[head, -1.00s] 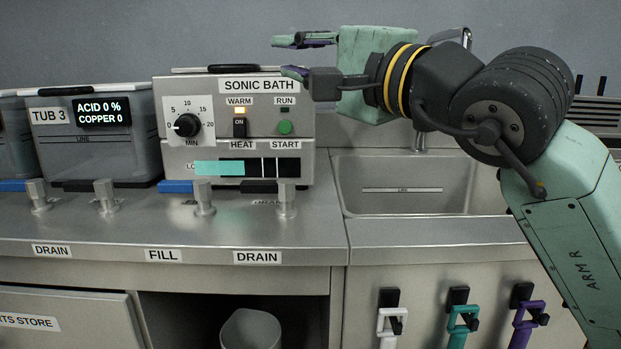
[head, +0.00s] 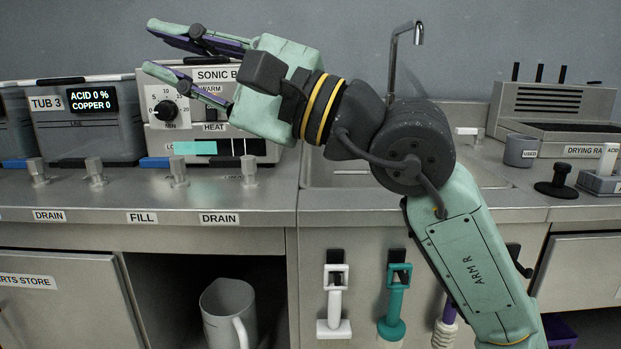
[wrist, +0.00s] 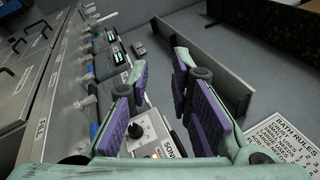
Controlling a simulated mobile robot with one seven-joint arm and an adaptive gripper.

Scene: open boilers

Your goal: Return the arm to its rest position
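My arm rises from the lower right of the head view and bends left at the elbow, in front of the sink. My gripper (head: 152,47) is raised in front of and above the sonic bath (head: 152,137), fingers pointing left. Its two fingers, with purple pads, are spread apart with nothing between them. In the wrist view the gripper (wrist: 160,62) is also open and empty. The arm hides part of the sink, the bath's right side and its run lamp and start button.
Tub 3 (head: 85,130) stands left of the bath. Tap handles (head: 178,172) line the counter edge. A faucet (head: 393,55) rises behind the arm. A drying rack (head: 550,105) and a grey cup (head: 520,150) stand right. A pitcher (head: 228,310) sits in the open cabinet. Brushes (head: 333,300) hang below.

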